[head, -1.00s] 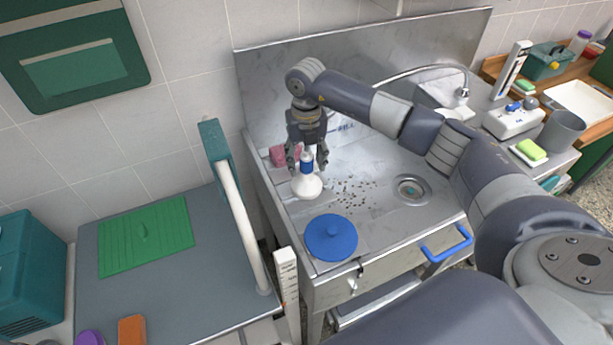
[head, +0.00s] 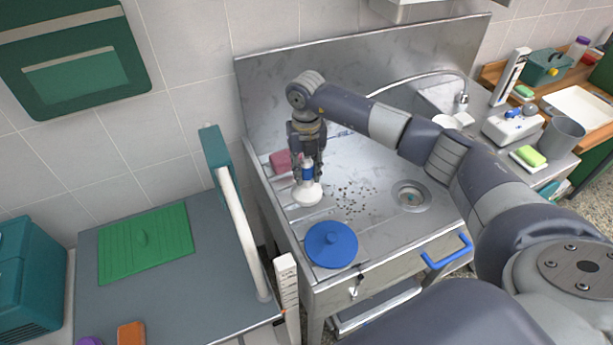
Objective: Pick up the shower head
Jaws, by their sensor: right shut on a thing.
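The shower head (head: 307,194) has a white round base and a blue grip. It stands on the left side of the steel sink unit, handle up. My right gripper (head: 307,172) comes down on it from above and is shut on its blue and white handle. The white base still appears to rest on the steel surface. My left gripper is not in view.
A blue round lid (head: 331,244) lies just in front of the shower head. A pink sponge (head: 281,162) lies behind it. Small brown bits are scattered to the right, near the drain (head: 411,197). A teal-topped post (head: 214,152) stands to the left.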

